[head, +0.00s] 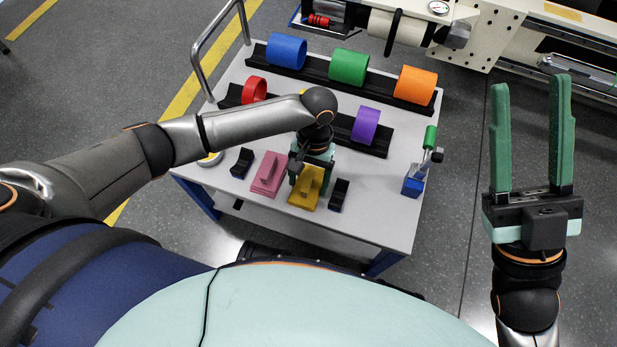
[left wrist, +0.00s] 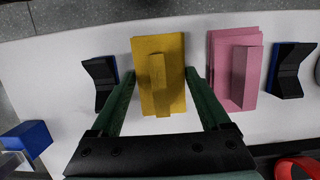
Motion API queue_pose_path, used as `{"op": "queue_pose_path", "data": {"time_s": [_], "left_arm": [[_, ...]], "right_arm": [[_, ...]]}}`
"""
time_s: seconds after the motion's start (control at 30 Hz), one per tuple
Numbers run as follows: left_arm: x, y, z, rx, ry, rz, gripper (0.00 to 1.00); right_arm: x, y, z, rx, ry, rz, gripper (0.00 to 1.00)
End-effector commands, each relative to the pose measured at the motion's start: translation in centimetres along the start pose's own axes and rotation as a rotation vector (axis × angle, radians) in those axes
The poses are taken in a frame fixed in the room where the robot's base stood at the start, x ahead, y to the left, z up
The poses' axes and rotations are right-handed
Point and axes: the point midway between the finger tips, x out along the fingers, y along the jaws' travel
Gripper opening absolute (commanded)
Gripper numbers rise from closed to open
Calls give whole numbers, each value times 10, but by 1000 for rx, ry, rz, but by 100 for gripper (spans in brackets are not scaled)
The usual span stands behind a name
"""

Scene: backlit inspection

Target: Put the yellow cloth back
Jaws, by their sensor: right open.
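The yellow cloth (head: 302,200) is a flat folded piece with a raised ridge along its middle. It lies on the near part of the white table top. In the left wrist view the yellow cloth (left wrist: 175,85) shows between my two green fingers, and its ridge touches neither. My left gripper (head: 309,180) is open, pointing down over the cloth; it also shows in the left wrist view (left wrist: 160,85). In the head view my left gripper and forearm hide part of the table behind it. My right gripper (head: 530,85) is open and empty, right of the table over the floor.
A pink cloth (head: 265,178) lies left of the yellow one, with small black-and-blue blocks (head: 241,163) (head: 339,194) on the outer sides. Coloured rolls, including a green one (head: 349,66), sit in black racks behind. A blue-based holder (head: 413,182) stands at the table's right.

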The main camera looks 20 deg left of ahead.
Motion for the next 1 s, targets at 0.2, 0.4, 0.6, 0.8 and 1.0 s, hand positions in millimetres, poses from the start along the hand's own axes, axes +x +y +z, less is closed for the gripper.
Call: {"op": "queue_pose_path", "data": {"time_s": [0.2, 0.4, 0.6, 0.8, 1.0], "left_arm": [[0, 0, 0, 0, 0, 0, 100], [-1, 0, 0, 1, 1, 0, 100], [-25, 0, 2, 1, 2, 1, 100], [-71, 1, 2, 1, 3, 1, 100], [-107, 0, 2, 1, 0, 0, 100]], "right_arm": [[0, 0, 0, 1, 2, 1, 49], [0, 0, 0, 1, 3, 3, 49], [9, 6, -10, 8, 5, 8, 49], [26, 15, -29, -6, 20, 9, 49], [37, 23, -43, -44, 33, 17, 49]]}}
